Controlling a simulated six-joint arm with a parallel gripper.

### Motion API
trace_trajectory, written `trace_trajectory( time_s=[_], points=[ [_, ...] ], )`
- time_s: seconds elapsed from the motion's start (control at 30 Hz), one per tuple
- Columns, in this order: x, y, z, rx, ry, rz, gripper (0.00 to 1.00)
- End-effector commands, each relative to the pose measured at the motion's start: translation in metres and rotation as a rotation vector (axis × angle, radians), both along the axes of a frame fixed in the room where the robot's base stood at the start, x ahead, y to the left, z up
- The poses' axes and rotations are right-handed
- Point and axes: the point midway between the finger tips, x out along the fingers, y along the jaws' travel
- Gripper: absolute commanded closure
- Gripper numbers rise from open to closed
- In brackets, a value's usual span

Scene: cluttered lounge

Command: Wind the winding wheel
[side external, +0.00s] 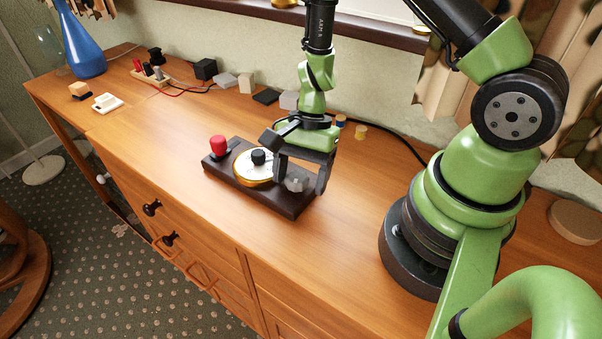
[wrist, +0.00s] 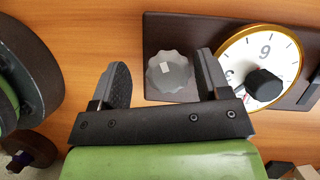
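A dark board (side external: 229,173) lies on the wooden cabinet top. At its right end is a grey scalloped wheel (side external: 296,184) with a small white mark, which looks like the winding wheel; it also shows in the wrist view (wrist: 170,75). Beside it is a white dial with a gold rim (wrist: 291,40) and a black knob (wrist: 264,84). A red knob (side external: 218,144) stands at the board's far left end. My gripper (side external: 301,180) points down and is open, its fingers on either side of the wheel. In the wrist view, the right finger is close to the wheel and the left has a clear gap.
Behind the board are small blocks (side external: 246,83), a black box (side external: 205,69) and a yellow-topped piece (side external: 361,131). Cables run along the wall side. A blue vase (side external: 83,45) stands far left.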

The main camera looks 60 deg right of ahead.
Motion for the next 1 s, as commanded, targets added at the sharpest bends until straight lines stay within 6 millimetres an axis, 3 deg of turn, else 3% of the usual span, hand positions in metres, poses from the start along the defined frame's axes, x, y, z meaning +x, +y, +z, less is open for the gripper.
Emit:
trace_trajectory(
  time_s=[0.47,0.77,1.0],
  points=[
    [0.0003,0.0,-0.0003,-0.001,-0.001,0.057,0.29],
    [0.0005,0.0003,-0.0005,-0.001,0.0,0.356,0.29],
    [0.0006,0.0008,-0.0004,-0.002,0.0,0.72,0.29]
  ],
)
